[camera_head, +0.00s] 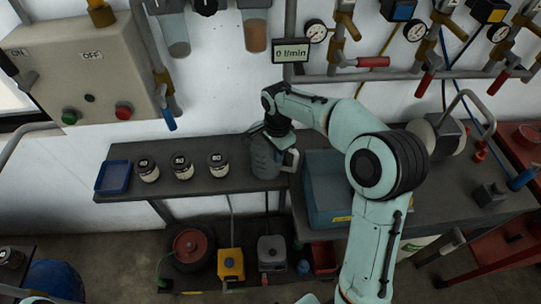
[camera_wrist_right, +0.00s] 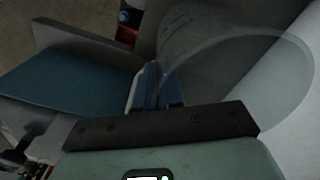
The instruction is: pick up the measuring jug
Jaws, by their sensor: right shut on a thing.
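The measuring jug (camera_head: 264,160) is a grey, see-through vessel. It is upright at the right end of the dark narrow shelf, just left of the blue box. My right gripper (camera_head: 283,143) comes down on its upper right side and is shut on it, partly hiding its top. In the right wrist view the jug's clear wall and round rim (camera_wrist_right: 225,55) fill the upper right, and my right fingertips (camera_wrist_right: 158,88) are close together against it. I cannot tell whether the jug touches the shelf. My left gripper is not in view.
Three dark-lidded jars (camera_head: 183,167) and a blue tray (camera_head: 114,177) stand left on the shelf (camera_head: 225,184). The blue box (camera_head: 335,190) is close on the jug's right. Pipes with red-handled valves (camera_head: 372,62) and a flow display (camera_head: 291,50) are on the wall behind.

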